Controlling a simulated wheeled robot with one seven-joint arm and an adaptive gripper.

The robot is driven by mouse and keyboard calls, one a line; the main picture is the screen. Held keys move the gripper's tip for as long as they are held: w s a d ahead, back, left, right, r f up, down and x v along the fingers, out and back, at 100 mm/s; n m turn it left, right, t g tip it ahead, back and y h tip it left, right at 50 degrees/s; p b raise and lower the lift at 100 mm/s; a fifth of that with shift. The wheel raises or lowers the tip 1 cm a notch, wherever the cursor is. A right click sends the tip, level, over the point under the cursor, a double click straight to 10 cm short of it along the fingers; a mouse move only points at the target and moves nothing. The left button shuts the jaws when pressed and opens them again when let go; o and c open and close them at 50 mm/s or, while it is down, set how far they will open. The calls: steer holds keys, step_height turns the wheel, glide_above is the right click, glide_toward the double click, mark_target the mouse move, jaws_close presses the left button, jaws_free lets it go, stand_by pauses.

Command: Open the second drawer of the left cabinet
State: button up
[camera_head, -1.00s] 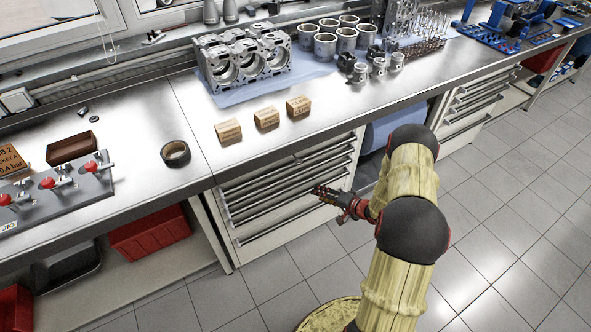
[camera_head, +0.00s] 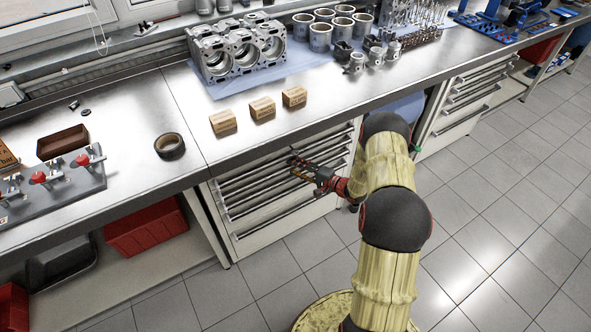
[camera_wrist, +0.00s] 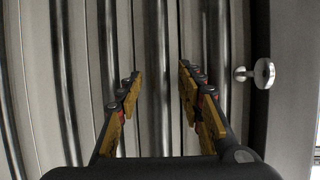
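The left cabinet (camera_head: 243,243) stands under the workbench. It has several stacked drawers with long horizontal bar handles, and none of its drawers visibly sticks out. My gripper (camera_head: 296,164) is in front of the right part of the drawer fronts, near the upper handles. In the wrist view my gripper (camera_wrist: 160,88) has its two fingers apart, with nothing between them but a drawer handle bar (camera_wrist: 156,45) behind. The bars run upright in that view. I cannot tell whether the fingers touch a bar.
A round knob (camera_wrist: 264,73) stands beside the bars in the wrist view. The workbench (camera_head: 120,95) overhangs the drawers and carries small boxes (camera_head: 262,108) and an engine block (camera_head: 238,48). Another drawer cabinet (camera_head: 452,115) stands to the right. The tiled floor in front is clear.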

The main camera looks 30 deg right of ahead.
steer(key=shift+w+a, duration=0.1)
steer(key=shift+c, duration=0.8)
steer(key=c, duration=0.8)
jaws_close()
